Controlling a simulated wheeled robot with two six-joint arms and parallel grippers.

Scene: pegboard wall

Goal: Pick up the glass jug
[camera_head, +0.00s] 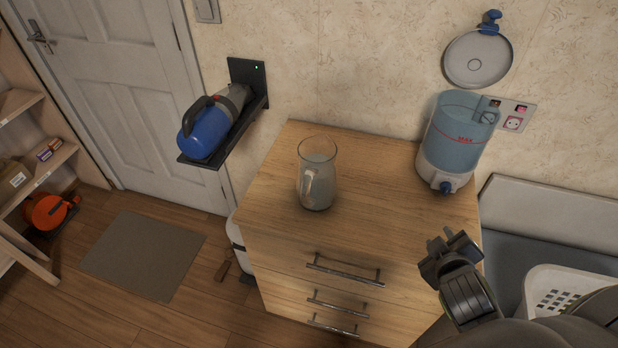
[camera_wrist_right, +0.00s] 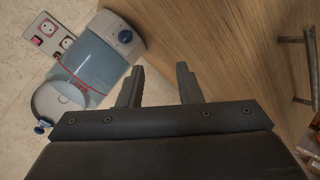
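The glass jug (camera_head: 318,180) is clear, with a handle on its front left side. It stands upright on the wooden drawer cabinet (camera_head: 262,205), left of the middle of its top. My right gripper (camera_head: 451,248) is in the head view at the cabinet's right front, well to the right of the jug and apart from it. In the right wrist view its two fingers (camera_wrist_right: 160,84) are spread with nothing between them. The jug does not show in the right wrist view. My left gripper is not in view.
A blue water dispenser (camera_head: 458,138) with a tap stands at the cabinet's back right; it also shows in the right wrist view (camera_wrist_right: 92,72). A round lid (camera_head: 477,60) hangs above it. A handheld vacuum (camera_head: 212,125) sits on a wall shelf left of the jug. The cabinet top's front is clear.

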